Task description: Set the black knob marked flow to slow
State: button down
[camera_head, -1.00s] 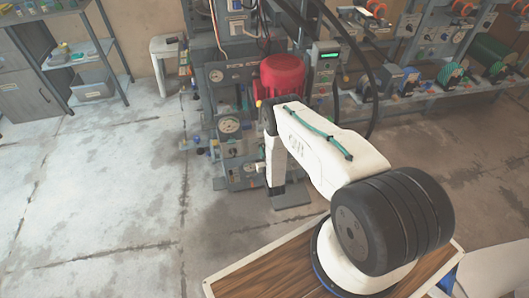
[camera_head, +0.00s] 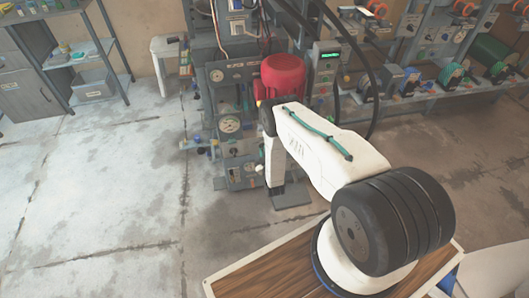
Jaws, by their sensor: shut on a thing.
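The plate press stands ahead, with a red motor (camera_head: 283,76) and a grey front that carries a round white gauge (camera_head: 229,125). Small dark controls sit on the panels below the gauge, one of them a dark knob (camera_head: 233,152). Their markings are too small to read, so I cannot tell which is the flow knob or how it is set. My arm reaches to the press, and its white forearm hangs down close in front of the lower right of the panels. My gripper cannot be made out; the forearm seems to hide it and whatever is at it.
A box with a green display (camera_head: 329,63) stands right of the motor, with black hoses nearby. A shelf of coloured machine parts (camera_head: 425,80) runs along the back right. A white stool (camera_head: 165,48) and a grey rack (camera_head: 95,80) stand left. The floor at left is clear.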

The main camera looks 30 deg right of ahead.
jog(key=shift+a+f+n, duration=0.1)
jog(key=shift+n, duration=1.3)
jog(key=c, duration=1.5)
grip_release()
jog(key=shift+o, duration=0.2)
jog(key=v, duration=0.7)
jog(key=shift+s, duration=0.4)
jog(key=shift+a, duration=0.15)
